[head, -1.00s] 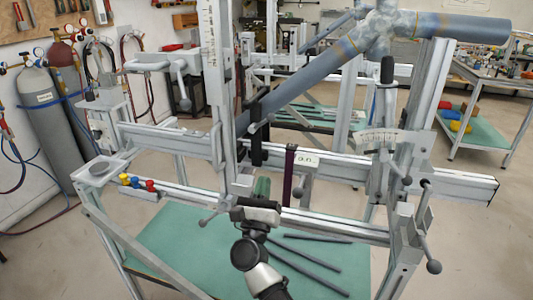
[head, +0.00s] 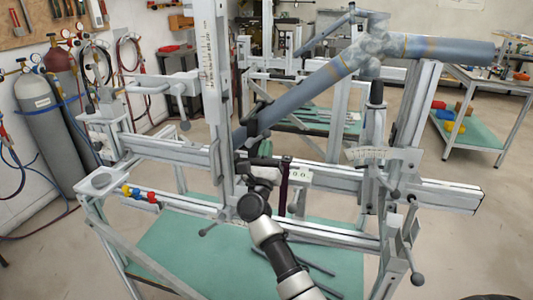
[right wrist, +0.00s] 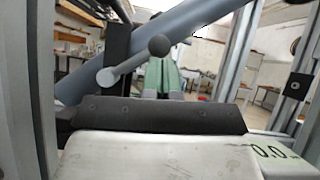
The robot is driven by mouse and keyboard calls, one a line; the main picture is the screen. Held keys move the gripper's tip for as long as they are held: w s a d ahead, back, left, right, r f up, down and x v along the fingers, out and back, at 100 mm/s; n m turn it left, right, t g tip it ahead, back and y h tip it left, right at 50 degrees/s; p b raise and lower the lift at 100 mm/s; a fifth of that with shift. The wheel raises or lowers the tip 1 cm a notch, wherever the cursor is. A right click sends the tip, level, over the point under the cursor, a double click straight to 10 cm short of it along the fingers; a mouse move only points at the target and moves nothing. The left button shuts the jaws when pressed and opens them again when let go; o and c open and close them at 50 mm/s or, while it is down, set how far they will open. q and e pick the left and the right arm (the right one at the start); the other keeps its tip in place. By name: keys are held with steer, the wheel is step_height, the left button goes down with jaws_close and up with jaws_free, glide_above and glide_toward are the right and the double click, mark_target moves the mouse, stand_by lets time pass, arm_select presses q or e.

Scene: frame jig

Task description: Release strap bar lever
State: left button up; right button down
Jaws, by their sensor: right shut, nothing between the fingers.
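The strap bar (head: 253,122) is a black upright piece across the sloping blue-grey tube (head: 300,93); it also shows in the right wrist view (right wrist: 117,48). Its lever, a grey arm with a dark ball knob (right wrist: 159,46), points up and right from a round pivot in the right wrist view. My right gripper (head: 265,148) is just below the strap bar in the head view. Its green fingers (right wrist: 164,76) are together and empty, just below the knob in the picture. Contact with the lever cannot be told. My left gripper is out of view.
A dark strap (head: 284,188) and a white 0.0 readout (head: 298,173) are close to the right of my wrist. A rail (head: 430,190) and an upright post (head: 212,90) frame the space. Rods lie on the green lower shelf (head: 180,250).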

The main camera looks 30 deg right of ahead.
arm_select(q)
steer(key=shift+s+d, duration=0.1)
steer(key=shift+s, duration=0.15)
